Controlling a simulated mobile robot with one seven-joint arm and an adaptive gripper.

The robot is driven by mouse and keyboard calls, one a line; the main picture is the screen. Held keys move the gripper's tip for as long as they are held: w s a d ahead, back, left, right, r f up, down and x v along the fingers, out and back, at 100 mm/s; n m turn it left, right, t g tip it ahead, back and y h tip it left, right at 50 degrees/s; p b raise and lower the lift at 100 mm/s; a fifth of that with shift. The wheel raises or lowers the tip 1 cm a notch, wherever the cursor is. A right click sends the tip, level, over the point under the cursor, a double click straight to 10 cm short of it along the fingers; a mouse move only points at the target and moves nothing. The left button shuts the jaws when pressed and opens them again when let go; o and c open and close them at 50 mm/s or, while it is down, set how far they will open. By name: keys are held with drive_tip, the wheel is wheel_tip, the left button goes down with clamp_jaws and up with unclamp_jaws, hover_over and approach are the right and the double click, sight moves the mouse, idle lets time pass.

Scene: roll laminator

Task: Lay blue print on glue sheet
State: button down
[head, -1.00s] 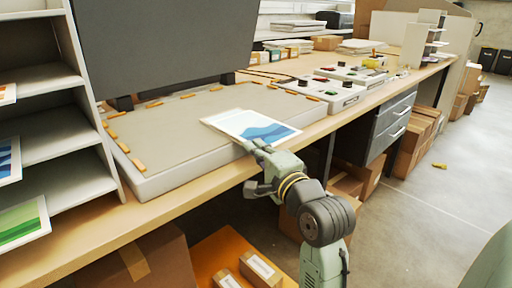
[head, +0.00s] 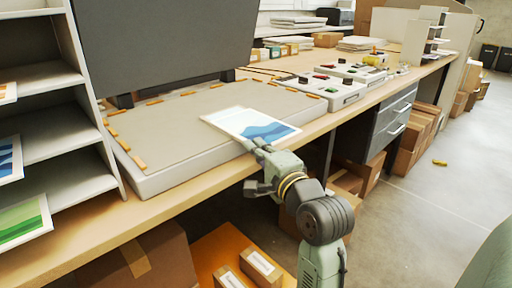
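A white-bordered print with blue wave shapes (head: 262,128) lies over the front right part of the grey flat bed of the laminator (head: 165,135). A pale strip (head: 218,115) shows at its left end; I cannot tell whether this is the glue sheet beneath or the print's own border. My gripper (head: 257,148) is at the print's near edge, over the front edge of the bed. Its fingertips are small and partly hidden, so I cannot tell whether they are shut on the print.
A dark grey raised panel (head: 165,45) stands behind the bed. Orange tabs (head: 140,163) line the bed's edges. A shelf rack (head: 60,130) at left holds a green print (head: 22,222) and another blue one (head: 9,160). Control boxes (head: 318,92) stand to the right. Cartons (head: 135,262) sit below.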

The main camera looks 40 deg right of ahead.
drive_tip(key=c, duration=2.3)
unclamp_jaws()
drive_tip(key=o, duration=0.6)
drive_tip(key=s, duration=0.4)
drive_tip(key=s+a, duration=0.1)
drive_tip(key=s, duration=0.3)
drive_tip(key=s+a, duration=0.1)
drive_tip(key=s, duration=0.3)
drive_tip(key=shift+a+f, duration=0.1)
drive_tip(key=shift+a, duration=0.05)
